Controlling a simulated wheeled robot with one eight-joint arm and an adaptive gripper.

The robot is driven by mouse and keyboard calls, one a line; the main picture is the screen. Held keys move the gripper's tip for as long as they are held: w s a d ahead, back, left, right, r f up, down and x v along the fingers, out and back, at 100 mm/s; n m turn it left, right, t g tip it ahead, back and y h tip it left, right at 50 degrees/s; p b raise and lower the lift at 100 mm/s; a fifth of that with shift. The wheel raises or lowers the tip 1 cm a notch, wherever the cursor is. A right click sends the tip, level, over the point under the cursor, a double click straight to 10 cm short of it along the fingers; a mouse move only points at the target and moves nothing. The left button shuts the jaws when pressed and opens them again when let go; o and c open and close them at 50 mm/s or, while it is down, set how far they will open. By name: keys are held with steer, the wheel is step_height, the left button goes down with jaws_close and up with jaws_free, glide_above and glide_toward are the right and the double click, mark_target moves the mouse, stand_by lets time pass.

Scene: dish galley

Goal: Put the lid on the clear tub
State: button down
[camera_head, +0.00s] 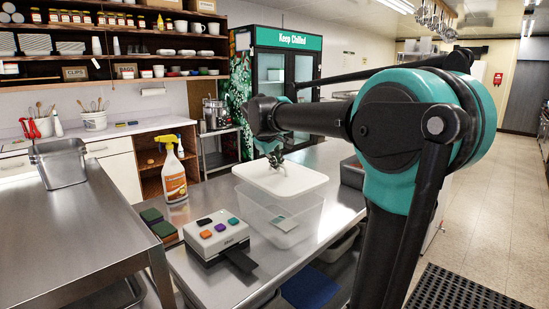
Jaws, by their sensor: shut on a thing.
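The clear tub (281,221) stands on the steel counter in the middle of the view, with a small pale item showing through its wall. The white lid (290,178) is over the tub's back part, roughly level. It lies further back than the tub's front rim, so the front of the opening shows uncovered. I cannot tell whether the lid touches the rim. My gripper (275,161) is above the lid's back left part, shut on the lid. Its fingertips are small and partly hidden by my arm.
A spray bottle (173,172) and sponges (158,226) stand further left. A steel container (60,163) is on the left counter. A dark bin (352,172) is right of the lid.

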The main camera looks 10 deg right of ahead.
mark_target(275, 174)
steer(key=shift+w+f, duration=0.2)
steer(key=shift+f, duration=2.95)
steer(key=shift+s+f, duration=0.1)
steer(key=shift+f, duration=0.7)
stand_by(0.5)
steer(key=c, duration=1.6)
jaws_free()
steer(key=shift+o, duration=0.2)
steer(key=shift+r, duration=0.1)
steer(key=shift+r, duration=3.4)
